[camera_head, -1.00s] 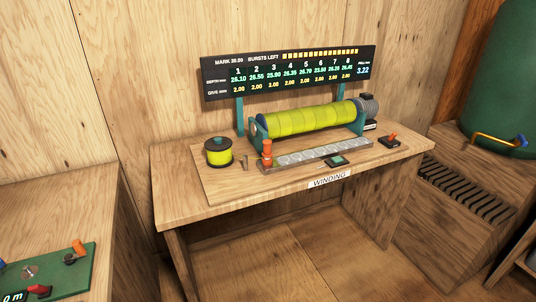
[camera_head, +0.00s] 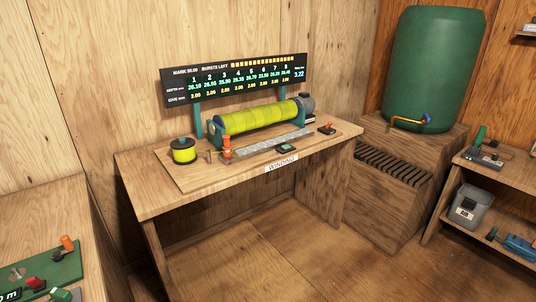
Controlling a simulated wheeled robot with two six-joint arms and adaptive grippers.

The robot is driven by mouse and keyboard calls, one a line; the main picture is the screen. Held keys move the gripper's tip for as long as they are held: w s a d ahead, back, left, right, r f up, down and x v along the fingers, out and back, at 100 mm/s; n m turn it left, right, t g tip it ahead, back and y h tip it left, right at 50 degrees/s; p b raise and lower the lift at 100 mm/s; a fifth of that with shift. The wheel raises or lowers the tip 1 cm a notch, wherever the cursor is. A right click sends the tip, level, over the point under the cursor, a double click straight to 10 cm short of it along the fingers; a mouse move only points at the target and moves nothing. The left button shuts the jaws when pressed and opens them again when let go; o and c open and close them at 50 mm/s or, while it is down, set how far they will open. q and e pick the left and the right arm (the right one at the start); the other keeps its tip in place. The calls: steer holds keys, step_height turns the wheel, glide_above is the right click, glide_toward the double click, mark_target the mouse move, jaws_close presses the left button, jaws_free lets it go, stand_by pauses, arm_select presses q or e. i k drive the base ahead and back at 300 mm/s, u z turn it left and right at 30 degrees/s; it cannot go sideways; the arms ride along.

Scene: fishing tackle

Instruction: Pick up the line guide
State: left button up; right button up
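The winding bench (camera_head: 145,198) stands against the wood wall with a yellow drum (camera_head: 255,117) on teal supports. A grey rail (camera_head: 272,143) with round marks runs along the drum's front. An upright orange piece (camera_head: 226,148) stands at the rail's left end; it looks like the line guide, but I cannot be sure. A spool of yellow line (camera_head: 184,150) stands to its left. Neither of my grippers is in view.
A lit display board (camera_head: 236,82) stands behind the drum. A red-knobbed lever (camera_head: 327,128) is on the bench's right. A green tank (camera_head: 432,60) sits on a slatted wooden block. Shelves (camera_head: 497,173) stand at right, a green board (camera_head: 45,275) at lower left. The floor before the bench is clear.

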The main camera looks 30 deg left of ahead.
mark_target(228, 152)
steer(key=z, duration=0.45)
steer(key=i, duration=2.55)
steer(key=u, duration=1)
steer(key=i, duration=0.75)
steer(key=u, duration=0.95)
